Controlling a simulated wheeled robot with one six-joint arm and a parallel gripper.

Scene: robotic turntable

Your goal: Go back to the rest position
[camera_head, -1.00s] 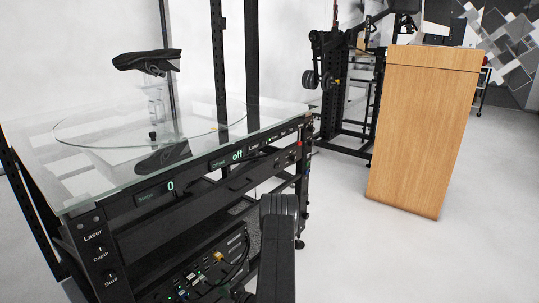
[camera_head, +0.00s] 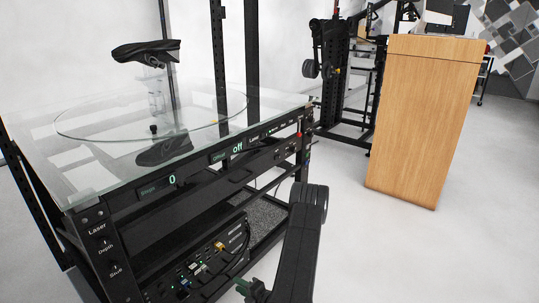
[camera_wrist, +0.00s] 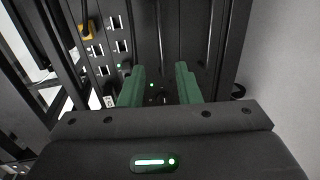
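My gripper shows in the wrist view (camera_wrist: 160,88) with its two green fingers apart and nothing between them. It faces a dark panel (camera_wrist: 103,48) with ports, small green lights and a yellow plug. In the head view a green part of my gripper (camera_head: 254,290) shows at the bottom edge, in front of the lower part of the turntable rig. My black arm stands at the bottom centre, right of the rig. The glass turntable disc (camera_head: 100,125) lies on the rig's glass top.
The black rig frame (camera_head: 130,235) fills the left, with displays reading 0 and off. A wooden lectern (camera_head: 420,120) stands at the right, with black equipment (camera_head: 345,90) behind. The floor between rig and lectern is clear.

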